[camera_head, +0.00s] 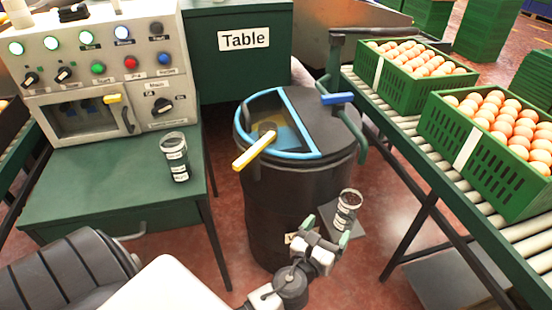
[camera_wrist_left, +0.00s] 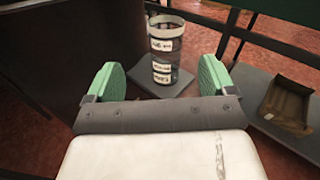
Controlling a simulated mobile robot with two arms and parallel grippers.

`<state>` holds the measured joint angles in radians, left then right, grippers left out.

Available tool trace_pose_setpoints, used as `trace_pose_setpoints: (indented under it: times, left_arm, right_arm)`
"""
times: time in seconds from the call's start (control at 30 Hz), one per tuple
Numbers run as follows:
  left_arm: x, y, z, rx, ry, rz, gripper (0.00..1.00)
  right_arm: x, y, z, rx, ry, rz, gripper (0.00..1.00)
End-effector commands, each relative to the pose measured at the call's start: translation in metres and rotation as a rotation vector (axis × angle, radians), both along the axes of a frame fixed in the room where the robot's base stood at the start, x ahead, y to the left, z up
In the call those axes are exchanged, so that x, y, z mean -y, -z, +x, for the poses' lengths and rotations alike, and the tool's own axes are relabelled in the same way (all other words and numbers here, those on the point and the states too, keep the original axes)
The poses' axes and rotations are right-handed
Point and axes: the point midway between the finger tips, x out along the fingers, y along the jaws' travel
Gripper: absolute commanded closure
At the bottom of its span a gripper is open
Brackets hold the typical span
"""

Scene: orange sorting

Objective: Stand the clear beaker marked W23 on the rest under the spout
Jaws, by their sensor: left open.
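A clear beaker with white labels (camera_head: 347,212) stands on a small grey plate (camera_head: 364,233) beside the dark vat (camera_head: 290,205). My left gripper (camera_head: 326,232) is open, just in front of this beaker. In the left wrist view the beaker (camera_wrist_left: 164,48) stands on the plate (camera_wrist_left: 182,82) ahead of the gap between my green fingertips (camera_wrist_left: 160,78), apart from them. A second clear labelled beaker (camera_head: 175,158) stands on the green table at the left. I cannot read W23 on either. My right gripper is not in view.
The vat carries a yellow handle (camera_head: 254,150) and a blue-handled lever (camera_head: 338,98). A control panel (camera_head: 100,65) stands on the green table (camera_head: 100,200). A roller conveyor (camera_head: 400,130) with green egg crates (camera_head: 480,160) runs at the right. A brown carton (camera_wrist_left: 288,106) lies at right in the wrist view.

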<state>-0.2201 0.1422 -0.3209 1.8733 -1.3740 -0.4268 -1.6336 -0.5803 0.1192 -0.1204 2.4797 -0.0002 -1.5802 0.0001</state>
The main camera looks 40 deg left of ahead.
Motion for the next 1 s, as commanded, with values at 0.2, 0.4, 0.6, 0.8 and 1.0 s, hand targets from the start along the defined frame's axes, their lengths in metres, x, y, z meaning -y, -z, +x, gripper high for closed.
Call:
trace_pose_setpoints:
  times: [0.2,0.4,0.6,0.8,1.0]
  left_arm:
    - [-0.055,0.007,-0.045,-0.059,-0.367,-0.832,0.15]
    - [-0.071,0.034,-0.129,-0.107,-0.965,-1.802,0.15]
    - [-0.045,0.035,-0.196,-0.14,-1.506,-2.257,0.15]
    - [-0.034,0.03,-0.219,-0.146,-1.712,-2.347,0.15]
    - [-0.034,0.03,-0.219,-0.145,-1.714,-2.347,0.15]
  right_arm:
    - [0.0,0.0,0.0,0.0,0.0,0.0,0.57]
    - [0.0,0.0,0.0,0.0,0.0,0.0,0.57]
    - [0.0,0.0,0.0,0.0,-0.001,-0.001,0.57]
    - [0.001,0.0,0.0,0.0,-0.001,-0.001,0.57]
    - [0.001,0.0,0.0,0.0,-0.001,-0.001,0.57]
